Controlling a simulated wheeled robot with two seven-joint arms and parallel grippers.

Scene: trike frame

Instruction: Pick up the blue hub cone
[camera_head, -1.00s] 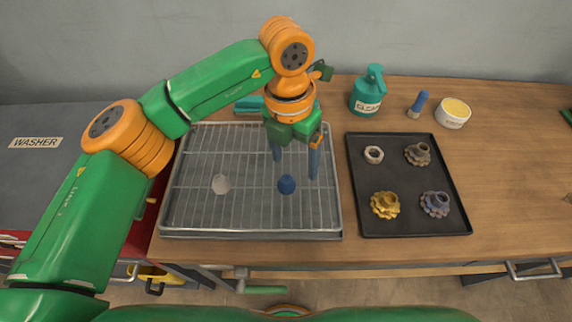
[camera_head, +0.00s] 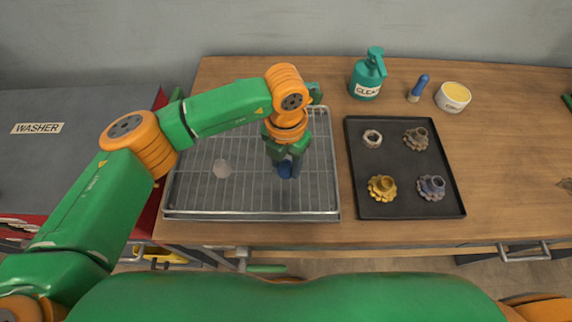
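The blue hub cone (camera_head: 285,170) is on the wire rack tray (camera_head: 250,216), right of its middle. My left gripper (camera_head: 286,168) is directly over it, pointing down, with its fingers at the cone and partly hiding it. I cannot tell whether the fingers are closed on the cone or still apart from it. A pale white cone (camera_head: 222,169) stands on the same rack to the left. My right gripper is not in view.
A black tray (camera_head: 410,209) to the right holds a hex nut (camera_head: 372,139) and several gears. Behind it stand a teal cleaner bottle (camera_head: 368,77), a blue-handled brush (camera_head: 418,89) and a yellow-filled tub (camera_head: 453,97). A grey surface labelled WASHER (camera_head: 37,128) lies left.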

